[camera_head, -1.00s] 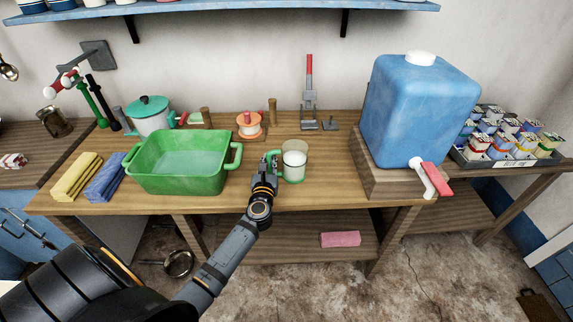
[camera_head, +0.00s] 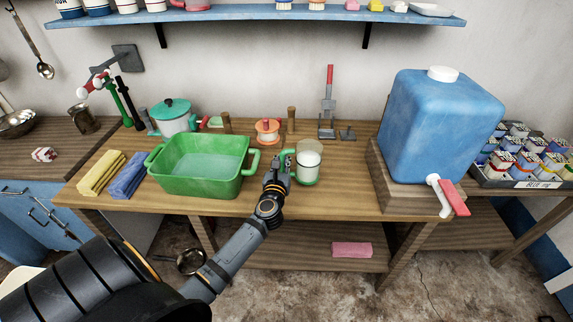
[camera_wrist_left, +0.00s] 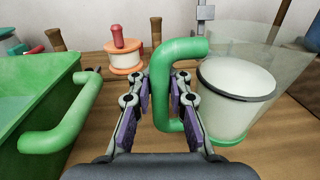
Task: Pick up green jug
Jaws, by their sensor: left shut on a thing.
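The green jug (camera_head: 308,166) is a clear vessel with white contents, a green base and a green handle. It is upright at the bench's middle, right of the green basin. Whether its base touches the bench is hard to tell. My left gripper (camera_head: 282,161) is at its left side. In the left wrist view the jug (camera_wrist_left: 230,115) is at the right, and its green handle (camera_wrist_left: 182,50) stands between the fingers of my left gripper (camera_wrist_left: 163,95), which is shut on it. My right gripper is not in view.
The green basin (camera_head: 168,182) stands close left of my left gripper, its handle facing it. An orange spool (camera_head: 268,131) and wooden pegs stand behind. A big blue water container (camera_head: 440,125) with a tap is at the right. Bare bench lies between jug and container.

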